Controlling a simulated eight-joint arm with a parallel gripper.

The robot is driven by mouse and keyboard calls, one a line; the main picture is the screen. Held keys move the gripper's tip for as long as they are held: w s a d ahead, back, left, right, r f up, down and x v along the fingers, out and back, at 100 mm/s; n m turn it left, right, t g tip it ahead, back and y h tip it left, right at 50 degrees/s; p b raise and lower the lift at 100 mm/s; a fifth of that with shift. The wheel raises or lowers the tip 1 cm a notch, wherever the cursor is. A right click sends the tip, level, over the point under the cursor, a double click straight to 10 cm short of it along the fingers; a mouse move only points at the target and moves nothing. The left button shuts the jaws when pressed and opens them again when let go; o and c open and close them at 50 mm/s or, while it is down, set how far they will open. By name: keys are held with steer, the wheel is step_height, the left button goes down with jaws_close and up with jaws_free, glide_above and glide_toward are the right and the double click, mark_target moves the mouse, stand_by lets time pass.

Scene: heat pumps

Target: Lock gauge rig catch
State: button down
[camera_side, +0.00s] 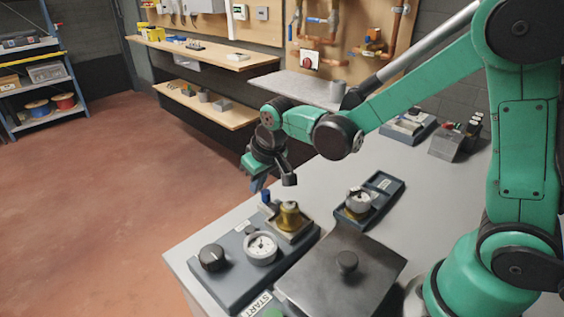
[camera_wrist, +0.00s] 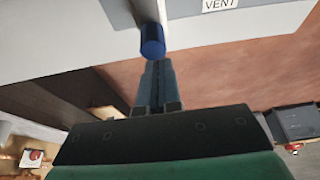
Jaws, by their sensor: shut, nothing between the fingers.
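The gauge rig (camera_side: 235,282) is a dark grey box at the table's front left corner, with a black knob, a white dial gauge (camera_side: 261,247) and a brass fitting (camera_side: 289,216) in a pale square holder. A small blue-tipped catch (camera_side: 266,198) stands at its back edge, behind the brass fitting. In the wrist view the blue tip (camera_wrist: 152,42) shows as a short round peg just beyond my fingers. My gripper (camera_side: 256,186) is shut and empty, pointing down just above and left of the catch. Its fingertips (camera_wrist: 158,66) are close to the peg; I cannot tell whether they touch.
A metal lid with a black knob (camera_side: 347,264) lies right of the rig. A VENT label (camera_wrist: 220,4) shows beside the peg. Open floor (camera_side: 110,190) lies left of the table.

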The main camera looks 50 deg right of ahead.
steer(key=shift+s, duration=0.25)
steer(key=shift+s, duration=1.4)
steer(key=shift+w, duration=0.15)
steer(key=shift+t, duration=0.3)
steer(key=w, duration=0.4)
steer(key=shift+w+r, duration=0.15)
steer(key=shift+w, duration=0.2)
steer(key=w+v, duration=0.1)
steer(key=v, duration=0.8)
steer(key=t, duration=0.2)
glide_toward(267, 193)
steer(key=s+d, duration=0.2)
steer(key=shift+s+d+r+t, duration=0.15)
steer(key=shift+s+d+t, duration=0.15)
steer(key=shift+s, duration=0.25)
